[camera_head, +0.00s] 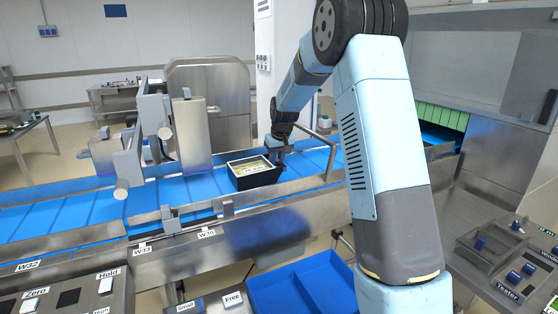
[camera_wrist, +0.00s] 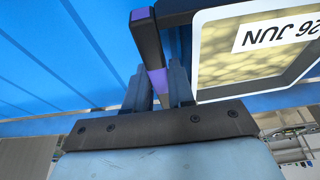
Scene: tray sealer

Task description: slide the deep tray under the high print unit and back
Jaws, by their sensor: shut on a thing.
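The deep tray (camera_head: 256,182) is black with a pale film top and sits on the blue belt. My gripper (camera_head: 277,150) is at the tray's right end. In the wrist view my gripper (camera_wrist: 160,88) is shut on a dark upright piece with purple patches (camera_wrist: 148,50) beside the tray; how this piece joins the tray is not clear. The print unit (camera_head: 160,130), a grey upright frame with a cylinder, stands over the belt to the left of the tray, apart from it.
The blue belt (camera_head: 60,212) is clear to the left of the tray, with metal side rails (camera_head: 285,190). A blue bin (camera_head: 300,288) stands in front. Button panels stand at the lower left (camera_head: 75,295) and right (camera_head: 510,262). A green-curtained opening (camera_head: 440,115) is at the right.

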